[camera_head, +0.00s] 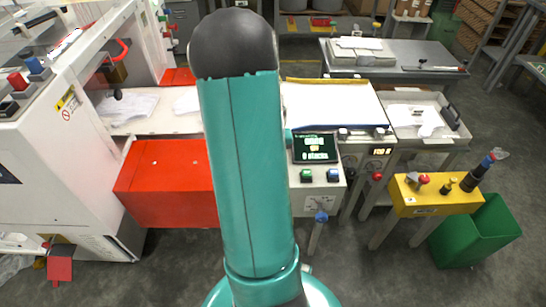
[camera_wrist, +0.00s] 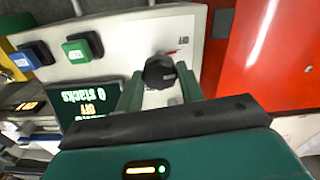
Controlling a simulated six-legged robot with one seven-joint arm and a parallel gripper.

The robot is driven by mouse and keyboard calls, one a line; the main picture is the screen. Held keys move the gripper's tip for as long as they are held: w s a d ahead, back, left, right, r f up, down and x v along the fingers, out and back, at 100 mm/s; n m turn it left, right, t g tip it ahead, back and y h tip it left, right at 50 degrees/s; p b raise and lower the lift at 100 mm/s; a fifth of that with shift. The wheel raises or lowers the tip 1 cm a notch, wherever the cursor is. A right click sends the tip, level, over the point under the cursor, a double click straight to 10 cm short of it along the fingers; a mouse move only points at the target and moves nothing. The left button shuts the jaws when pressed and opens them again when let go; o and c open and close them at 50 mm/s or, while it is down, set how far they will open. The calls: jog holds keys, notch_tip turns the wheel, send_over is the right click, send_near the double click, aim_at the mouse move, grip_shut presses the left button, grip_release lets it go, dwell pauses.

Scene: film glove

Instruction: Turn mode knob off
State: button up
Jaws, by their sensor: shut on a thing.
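The black mode knob (camera_wrist: 160,70) sits on a pale control panel (camera_wrist: 120,58) in the wrist view, with a small red mark beside it. My gripper (camera_wrist: 163,84) has its two green fingers on either side of the knob and is shut on it. A dark display (camera_wrist: 88,107) on the same panel shows "0 Stacks" and a yellow word that seems to read "OFF". The display also shows in the head view (camera_head: 314,148). There my arm hides the knob and my gripper.
Green (camera_wrist: 76,50) and blue (camera_wrist: 36,54) push buttons sit on the panel. A red cabinet (camera_head: 166,184) stands left of my arm. A yellow button box (camera_head: 432,199) and a green bin (camera_head: 478,240) stand at the right. Grey floor is open in front.

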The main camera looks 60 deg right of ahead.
jog(key=shift+n, duration=0.3)
jog(key=o, duration=1)
notch_tip(320, 180, up, 14)
jog(key=shift+f, duration=0.1)
dwell(0.5)
